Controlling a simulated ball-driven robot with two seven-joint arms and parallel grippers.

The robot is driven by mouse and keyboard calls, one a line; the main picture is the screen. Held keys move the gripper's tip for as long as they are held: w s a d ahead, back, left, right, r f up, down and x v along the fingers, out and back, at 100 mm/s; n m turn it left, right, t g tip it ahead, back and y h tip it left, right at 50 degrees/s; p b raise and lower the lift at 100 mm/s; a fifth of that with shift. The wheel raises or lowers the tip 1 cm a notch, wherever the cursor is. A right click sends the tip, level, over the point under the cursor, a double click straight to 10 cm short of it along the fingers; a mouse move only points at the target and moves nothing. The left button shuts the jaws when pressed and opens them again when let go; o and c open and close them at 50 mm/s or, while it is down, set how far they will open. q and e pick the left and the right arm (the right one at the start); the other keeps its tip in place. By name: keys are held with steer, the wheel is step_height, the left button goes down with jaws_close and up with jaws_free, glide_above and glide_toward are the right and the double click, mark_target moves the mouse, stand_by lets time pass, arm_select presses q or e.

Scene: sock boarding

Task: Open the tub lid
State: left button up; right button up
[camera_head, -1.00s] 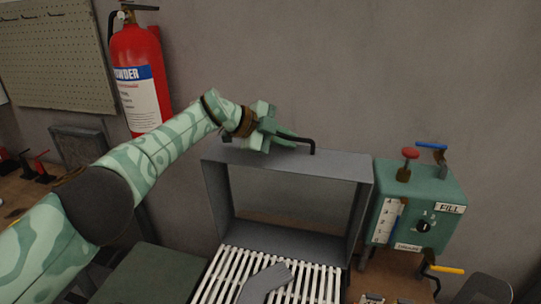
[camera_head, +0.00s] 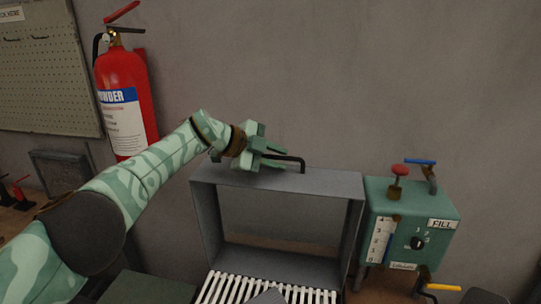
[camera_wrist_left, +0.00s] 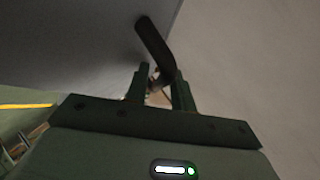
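A grey box-shaped piece (camera_head: 278,181) stands upright behind a white slatted rack (camera_head: 255,291); it looks like the tub lid, standing raised. A bent black handle (camera_head: 302,165) is on its top edge. My left gripper (camera_head: 279,156) is at the far left end of this handle, just above the grey top. In the left wrist view the fingers (camera_wrist_left: 161,90) are apart, with the end of the black handle (camera_wrist_left: 155,48) reaching between their tips. I cannot tell whether they touch it. My right gripper is not in view.
A green control box (camera_head: 412,222) with a red knob, blue lever and dial stands close at the right. A red fire extinguisher (camera_head: 126,100) hangs on the wall at left, behind my left arm. The wall above the handle is clear.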

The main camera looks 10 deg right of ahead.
arm_select(q)
steer(key=p+v, duration=0.3)
steer(key=p, duration=0.2)
steer(key=shift+r, duration=0.2)
steer(key=p+v, duration=0.1)
steer(key=v, duration=1.2)
steer(key=shift+a+f+p, duration=0.2)
steer(key=shift+p, duration=0.15)
